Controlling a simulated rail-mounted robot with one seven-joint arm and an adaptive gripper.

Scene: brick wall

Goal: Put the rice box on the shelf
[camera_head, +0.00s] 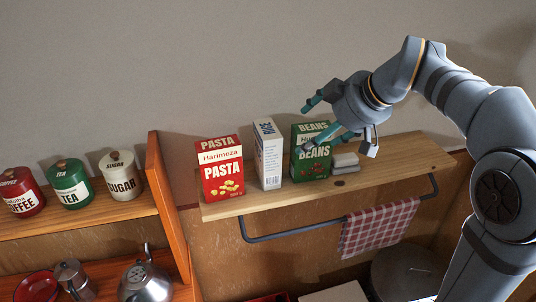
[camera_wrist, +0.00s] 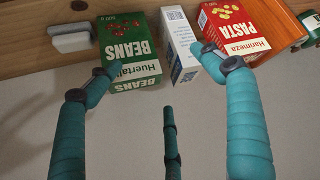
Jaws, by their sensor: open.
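A white box with blue print (camera_head: 268,155), which I take for the rice box, stands upright on the wooden shelf (camera_head: 390,157). It is between the red pasta box (camera_head: 221,170) and the green beans box (camera_head: 310,168). Its label is too small to read surely. My gripper (camera_head: 311,127) is open and empty, with a lower finger overlapping the beans box in the head view. In the wrist view, the white box (camera_wrist: 182,45) shows beyond the spread teal fingers of my gripper (camera_wrist: 165,75). I cannot tell whether a finger touches the beans box.
A small pale block (camera_head: 345,162) lies right of the beans box. A rail under the shelf holds a checkered towel (camera_head: 378,228). On the left, an orange-brown rack (camera_head: 160,185) holds coffee, tea and sugar canisters, with a kettle (camera_head: 145,280) below. The shelf's right end is clear.

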